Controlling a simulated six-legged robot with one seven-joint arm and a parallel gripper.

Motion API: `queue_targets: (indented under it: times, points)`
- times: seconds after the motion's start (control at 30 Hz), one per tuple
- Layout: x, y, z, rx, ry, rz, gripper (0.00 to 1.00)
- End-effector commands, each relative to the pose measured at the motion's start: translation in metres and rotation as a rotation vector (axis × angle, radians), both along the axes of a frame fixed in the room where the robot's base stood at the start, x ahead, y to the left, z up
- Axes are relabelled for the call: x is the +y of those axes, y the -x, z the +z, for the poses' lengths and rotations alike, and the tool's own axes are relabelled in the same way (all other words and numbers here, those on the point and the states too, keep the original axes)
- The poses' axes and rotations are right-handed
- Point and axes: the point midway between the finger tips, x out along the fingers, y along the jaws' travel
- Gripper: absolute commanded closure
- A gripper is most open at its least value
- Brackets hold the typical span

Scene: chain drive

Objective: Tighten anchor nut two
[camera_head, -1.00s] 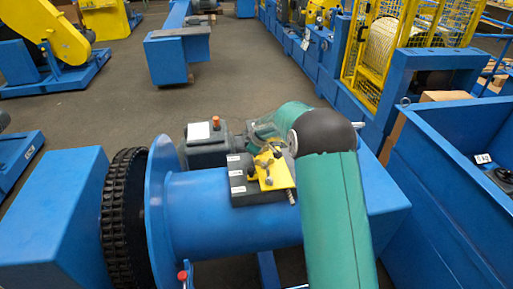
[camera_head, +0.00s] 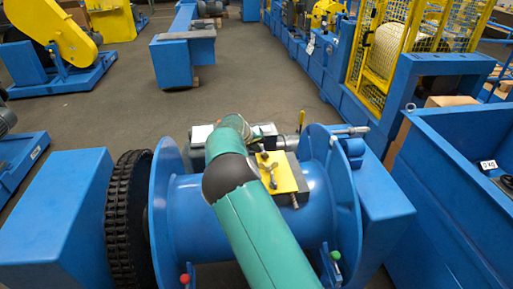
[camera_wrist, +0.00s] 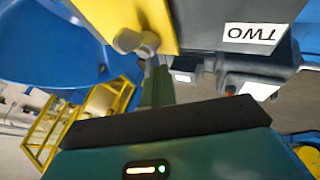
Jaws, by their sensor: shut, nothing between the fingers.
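In the wrist view, a dark grey block (camera_wrist: 205,22) carries a white label (camera_wrist: 250,33) reading TWO, upside down. A yellow plate (camera_wrist: 115,15) lies beside it. A grey rounded nut or bolt head (camera_wrist: 137,42) sits at the plate's edge. My gripper (camera_wrist: 157,70) is shut and empty, its narrow fingers just by this grey part; I cannot tell whether they touch it. In the head view, the yellow plate (camera_head: 287,177) with small dark fasteners (camera_head: 266,168) sits on the blue drum (camera_head: 310,215).
A black chain wheel (camera_head: 128,220) stands at the drum's left. The drum's right flange (camera_head: 338,190) and a lever (camera_head: 351,130) stand near the arm. A blue bin (camera_head: 455,215) is at the right.

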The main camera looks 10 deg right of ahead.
Motion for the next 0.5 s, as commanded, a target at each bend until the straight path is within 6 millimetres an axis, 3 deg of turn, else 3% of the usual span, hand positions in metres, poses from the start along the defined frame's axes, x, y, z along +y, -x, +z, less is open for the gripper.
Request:
queue_targets:
  times: [0.3,0.5]
  points:
    - [-0.0039,-0.0067,-0.0016,0.0,0.008,-0.292,1.0]
    - [-0.0075,-0.0105,-0.0007,-0.002,0.006,-0.315,1.0]
